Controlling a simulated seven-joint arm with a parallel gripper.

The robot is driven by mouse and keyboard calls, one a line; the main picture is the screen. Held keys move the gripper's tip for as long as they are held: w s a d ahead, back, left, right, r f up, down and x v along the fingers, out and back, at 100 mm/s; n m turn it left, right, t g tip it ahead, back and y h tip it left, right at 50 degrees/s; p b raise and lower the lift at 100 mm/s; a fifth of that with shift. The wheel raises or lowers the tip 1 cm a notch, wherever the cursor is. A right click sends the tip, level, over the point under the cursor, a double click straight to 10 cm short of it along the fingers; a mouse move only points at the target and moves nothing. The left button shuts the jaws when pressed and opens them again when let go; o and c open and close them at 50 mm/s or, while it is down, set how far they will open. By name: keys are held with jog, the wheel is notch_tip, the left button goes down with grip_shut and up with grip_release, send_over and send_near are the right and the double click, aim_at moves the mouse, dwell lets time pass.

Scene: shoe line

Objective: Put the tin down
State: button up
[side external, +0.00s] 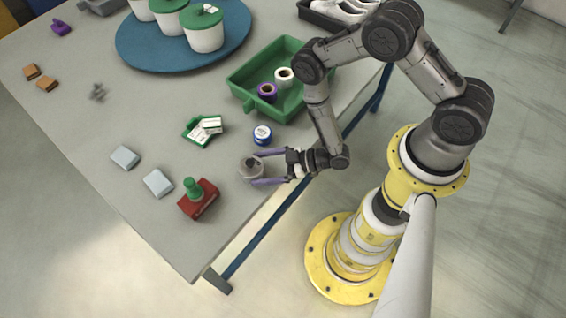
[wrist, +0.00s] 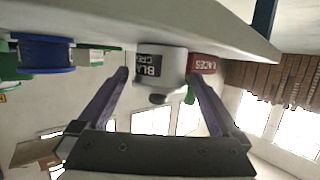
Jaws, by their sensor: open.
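A pale grey tin (side external: 248,170) with a dark label reading "BLA… CREA…" stands on the table near its front edge. In the wrist view, which is upside down, the tin (wrist: 168,58) rests on the tabletop with a dark knob on its lid. My gripper (side external: 256,168) is level with the tin, its two purple fingers open, one on each side. In the wrist view the fingers (wrist: 158,76) show gaps to the tin. The tin's far side is hidden.
A red box (side external: 197,203) with a green piece on top lies to the left. Pale blocks (side external: 125,157) lie farther left.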

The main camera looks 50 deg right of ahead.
jog(key=v, duration=0.8)
jog(key=shift+s+d, duration=0.25)
